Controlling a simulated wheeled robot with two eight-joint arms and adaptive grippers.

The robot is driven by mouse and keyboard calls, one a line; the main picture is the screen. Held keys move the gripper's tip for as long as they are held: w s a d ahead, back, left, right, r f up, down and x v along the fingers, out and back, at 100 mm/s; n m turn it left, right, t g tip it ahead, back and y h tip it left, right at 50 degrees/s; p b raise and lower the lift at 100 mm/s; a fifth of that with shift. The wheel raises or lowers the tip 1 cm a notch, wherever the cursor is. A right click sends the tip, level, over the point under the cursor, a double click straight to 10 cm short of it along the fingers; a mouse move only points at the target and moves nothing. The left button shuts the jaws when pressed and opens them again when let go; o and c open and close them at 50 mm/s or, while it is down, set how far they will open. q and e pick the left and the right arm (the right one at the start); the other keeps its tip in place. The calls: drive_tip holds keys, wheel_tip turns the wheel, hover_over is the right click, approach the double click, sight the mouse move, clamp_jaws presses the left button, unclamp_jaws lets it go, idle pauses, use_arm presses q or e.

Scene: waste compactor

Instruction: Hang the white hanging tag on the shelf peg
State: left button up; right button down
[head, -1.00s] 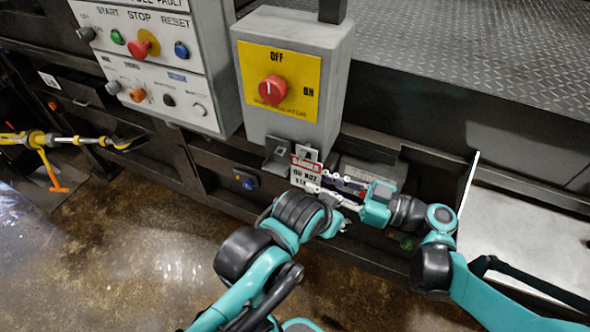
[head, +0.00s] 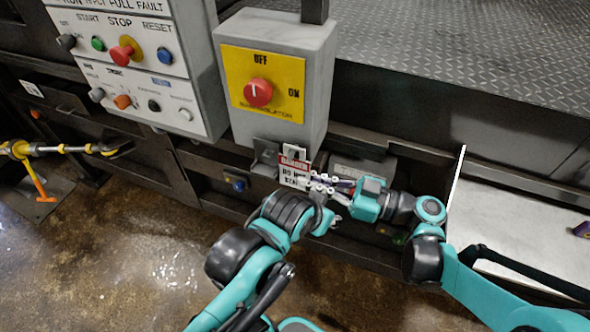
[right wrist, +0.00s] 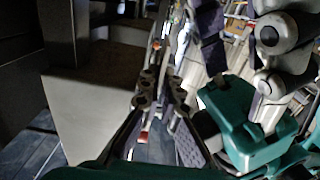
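The white hanging tag (head: 294,168) has a red DANGER band and black print. It is upright just below the isolator box, in front of the grey bracket (head: 265,157), and overlaps its right side. I cannot tell whether they touch. A peg cannot be made out clearly. My right gripper (head: 317,183) comes from the right, its fingers closed together at the tag's right edge. In the right wrist view its fingers (right wrist: 158,85) converge around a thin edge. My left gripper (head: 328,212) is close below the right one; its fingers are mostly hidden by overlap.
The grey isolator box (head: 277,125) with a red knob stands above the tag. A control panel (head: 165,92) is to its left. A dark ledge (head: 350,130) runs behind. A yellow tool (head: 60,150) is at far left. The floor at lower left is clear.

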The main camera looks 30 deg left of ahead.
drive_tip(key=shift+r, duration=0.25)
idle(0.3)
drive_tip(key=s+d, duration=0.1)
drive_tip(key=s, duration=0.6)
drive_tip(key=shift+s+d, duration=0.3)
drive_tip(key=shift+s, duration=0.05)
idle(0.8)
drive_tip(key=w, duration=0.2)
drive_tip(key=w+a, duration=0.1)
drive_tip(key=w, duration=0.1)
drive_tip(key=shift+w, duration=0.35)
